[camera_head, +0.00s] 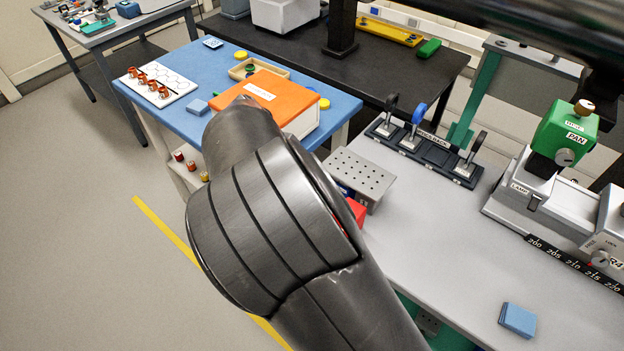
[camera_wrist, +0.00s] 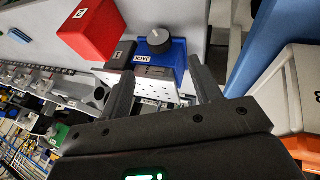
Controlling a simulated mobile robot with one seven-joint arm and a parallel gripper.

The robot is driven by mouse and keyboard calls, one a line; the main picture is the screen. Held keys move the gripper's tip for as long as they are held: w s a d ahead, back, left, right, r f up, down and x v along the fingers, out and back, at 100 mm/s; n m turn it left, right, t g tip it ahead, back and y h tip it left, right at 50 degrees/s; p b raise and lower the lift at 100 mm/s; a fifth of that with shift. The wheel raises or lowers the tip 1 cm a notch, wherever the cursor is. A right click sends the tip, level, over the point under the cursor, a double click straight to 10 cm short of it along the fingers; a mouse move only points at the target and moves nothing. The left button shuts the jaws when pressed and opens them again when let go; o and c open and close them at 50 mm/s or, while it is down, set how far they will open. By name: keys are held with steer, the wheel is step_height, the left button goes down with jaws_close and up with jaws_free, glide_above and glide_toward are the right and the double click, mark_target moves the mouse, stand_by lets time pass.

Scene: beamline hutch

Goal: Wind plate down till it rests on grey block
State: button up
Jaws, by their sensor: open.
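The perforated metal plate (camera_head: 360,176) stands on the grey bench, partly behind my arm in the head view. In the wrist view the plate (camera_wrist: 155,86) shows beyond my fingers, beside a blue jack body (camera_wrist: 175,56) labelled JACK with a round dark knob (camera_wrist: 159,39). A dark grey block (camera_wrist: 121,55) with a white label is left of the jack body. I cannot tell whether it touches the plate. My gripper (camera_wrist: 162,66) is open and empty, its fingers pointing towards the jack. The knob appears beyond the gap between the fingertips, apart from them.
A red block (camera_wrist: 87,28) is left of the jack; it also peeks past my arm in the head view (camera_head: 357,211). An orange-topped box (camera_head: 268,100) sits on the blue table. Bench is clear around a blue pad (camera_head: 518,319).

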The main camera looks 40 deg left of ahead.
steer(key=shift+s+a+r, duration=0.2)
steer(key=shift+s+r, duration=0.05)
steer(key=shift+r, duration=0.2)
steer(key=d+f+n+t, duration=0.1)
steer(key=n, duration=0.1)
steer(key=s+d+f+n+t+h, duration=0.1)
steer(key=f+n, duration=0.1)
steer(key=s+d+f+n+t+h, duration=0.1)
steer(key=n, duration=0.1)
steer(key=shift+s+d+f+n, duration=0.1)
steer(key=shift+d+f+n, duration=0.1)
steer(key=shift+d+n, duration=0.15)
steer(key=s+f+n+t+y, duration=0.3)
steer(key=n+t, duration=0.2)
steer(key=n, duration=0.8)
steer(key=s+f+n+t+y, duration=0.3)
steer(key=s+f+n+t, duration=0.15)
steer(key=n, duration=0.85)
steer(key=shift+t, duration=0.45)
steer(key=w, duration=0.7)
steer(key=w+r, duration=0.1)
steer(key=w, duration=0.3)
steer(key=shift+w+d, duration=0.1)
steer(key=shift+d, duration=0.3)
steer(key=shift+c, duration=0.5)
steer(key=c, duration=0.9)
